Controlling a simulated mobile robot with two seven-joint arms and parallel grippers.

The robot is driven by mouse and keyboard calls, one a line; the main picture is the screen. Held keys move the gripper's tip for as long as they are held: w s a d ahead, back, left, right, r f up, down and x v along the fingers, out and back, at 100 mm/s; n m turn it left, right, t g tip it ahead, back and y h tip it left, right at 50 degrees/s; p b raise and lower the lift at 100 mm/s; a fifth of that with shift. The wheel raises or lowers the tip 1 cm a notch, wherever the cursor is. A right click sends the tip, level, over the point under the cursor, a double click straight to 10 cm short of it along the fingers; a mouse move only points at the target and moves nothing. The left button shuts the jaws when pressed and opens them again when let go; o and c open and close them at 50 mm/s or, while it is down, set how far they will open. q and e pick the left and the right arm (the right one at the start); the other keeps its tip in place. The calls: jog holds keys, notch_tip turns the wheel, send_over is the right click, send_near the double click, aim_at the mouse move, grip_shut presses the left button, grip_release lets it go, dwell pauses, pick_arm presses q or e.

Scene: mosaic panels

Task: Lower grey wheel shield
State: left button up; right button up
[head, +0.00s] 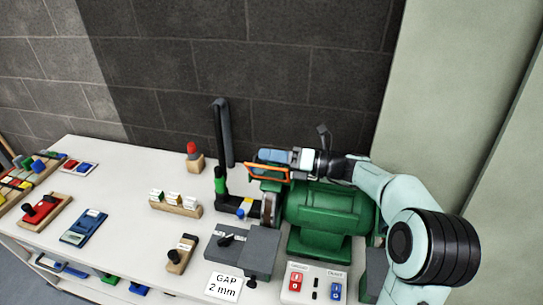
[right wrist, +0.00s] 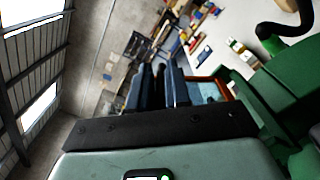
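The green bench grinder (head: 325,212) stands at the right of the bench. Its grey wheel (head: 268,209) shows edge-on at its left end. The wheel shield, a clear pane in an orange frame (head: 267,178), sits above that wheel, raised and near level. My right gripper (head: 272,156) is at the shield's upper side. In the right wrist view its two dark blue fingers (right wrist: 159,88) stand slightly apart with a dark gap between them. The orange frame (right wrist: 207,80) lies beside the right-hand finger there; whether they touch is unclear. My left gripper is out of view.
A black upright post (head: 222,130) stands left of the grinder. A grey tool rest (head: 242,248), a "GAP 2 mm" card (head: 226,286) and a switch panel (head: 314,285) lie in front.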

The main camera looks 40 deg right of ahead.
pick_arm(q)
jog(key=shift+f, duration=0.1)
pick_arm(e)
jog(key=shift+f, duration=0.15)
